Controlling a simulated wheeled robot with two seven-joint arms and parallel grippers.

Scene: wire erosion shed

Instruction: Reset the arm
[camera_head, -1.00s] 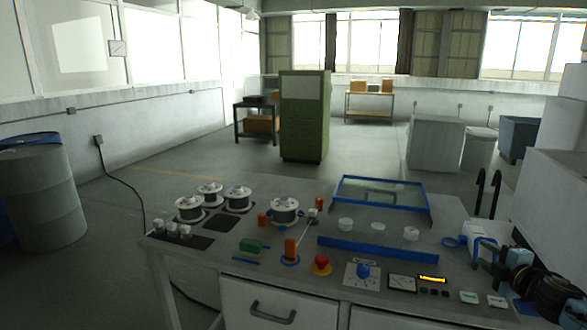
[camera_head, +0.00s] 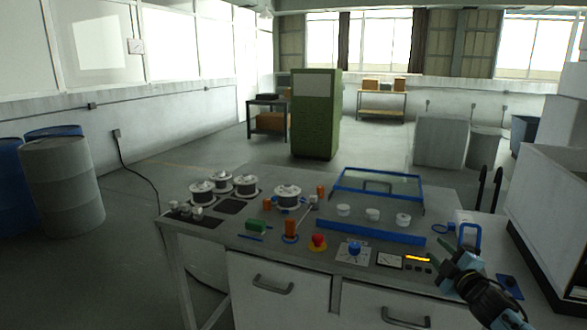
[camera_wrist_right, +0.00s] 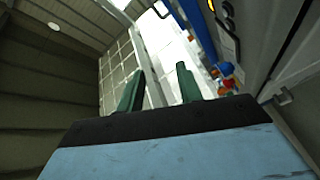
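My right gripper (camera_head: 457,246) shows at the lower right of the head view, over the right end of the workbench (camera_head: 226,255). Its arm comes up from the bottom right corner. In the right wrist view, the two green fingers (camera_wrist_right: 160,88) stand apart with nothing between them. My left arm and gripper are not in the head view.
The bench holds wire spools (camera_head: 287,197), a red button (camera_head: 317,241), a blue knob (camera_head: 354,248) and a blue-framed clear cover (camera_head: 377,187). A pale machine body (camera_head: 546,215) stands right of the gripper. A grey drum (camera_head: 62,187) stands left. Open floor lies behind the bench.

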